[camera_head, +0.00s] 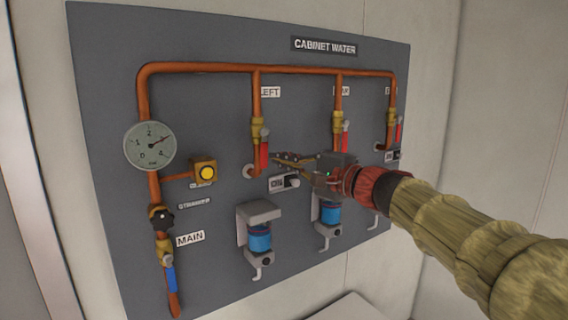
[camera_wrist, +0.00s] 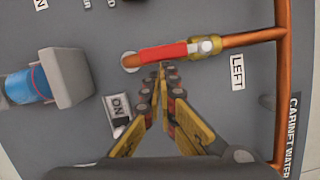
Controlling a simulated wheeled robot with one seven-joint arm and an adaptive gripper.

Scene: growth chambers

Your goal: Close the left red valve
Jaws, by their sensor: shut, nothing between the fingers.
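The left valve's red handle (camera_head: 264,154) hangs down in line with its copper pipe, below the brass valve body (camera_head: 258,130) and the LEFT label (camera_head: 270,92). In the wrist view the red handle (camera_wrist: 162,54) lies lengthwise along the pipe, beside the LEFT label (camera_wrist: 237,72). My gripper (camera_head: 276,159) reaches in from the right, its fingertips just right of the handle. In the wrist view my gripper (camera_wrist: 160,70) is shut and empty, its tips at the side of the handle. I cannot tell whether they touch it.
An ON switch (camera_head: 286,183) sits just below my fingers. A blue filter cup (camera_head: 260,238) in a grey bracket is lower down. Another red handle (camera_head: 346,136) is close behind my gripper. A gauge (camera_head: 149,146) and the MAIN blue valve handle (camera_head: 170,279) are at left.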

